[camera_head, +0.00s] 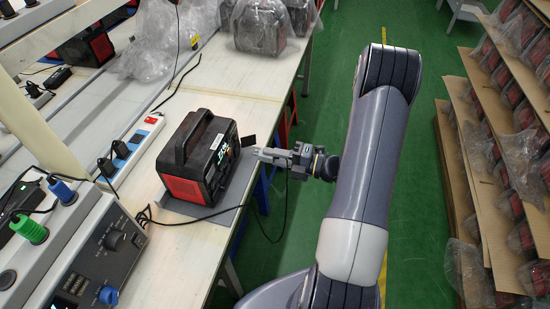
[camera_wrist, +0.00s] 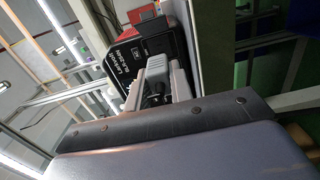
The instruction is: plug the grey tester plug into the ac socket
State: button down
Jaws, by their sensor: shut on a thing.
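The black and red power station (camera_head: 205,150) stands on a grey mat (camera_head: 232,195) on the bench. It also shows in the wrist view (camera_wrist: 125,62), with white lettering on its face. My gripper (camera_head: 262,153) is close to its right-hand side, shut on the grey tester plug (camera_wrist: 155,88), which sits between the fingers. A thin black cable (camera_head: 285,208) hangs below my gripper and loops to the bench. A small dark flap (camera_head: 248,141) sticks out from the station just above the fingertips. The ac socket itself is hidden, and I cannot tell whether the plug touches it.
A white power strip (camera_head: 133,150) with black plugs lies left of the station. A tester panel (camera_head: 100,258) with knobs and blue and green connectors is at lower left. Bagged units (camera_head: 262,25) stand further along the bench. Shelves (camera_head: 475,150) line the right, across green floor.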

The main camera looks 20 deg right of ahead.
jog(key=shift+b+x, duration=0.4)
jog(key=shift+x, duration=2)
jog(key=shift+d, duration=0.1)
jog(key=shift+p, duration=0.55)
jog(key=shift+w+a, duration=0.2)
jog(key=shift+a, duration=0.05)
jog(key=shift+w+a, duration=0.15)
jog(key=shift+a, duration=0.15)
jog(key=shift+w+a+p, duration=0.1)
jog(key=shift+p, duration=0.2)
jog(key=c, duration=1.2)
grip_release()
jog(key=shift+o, duration=0.2)
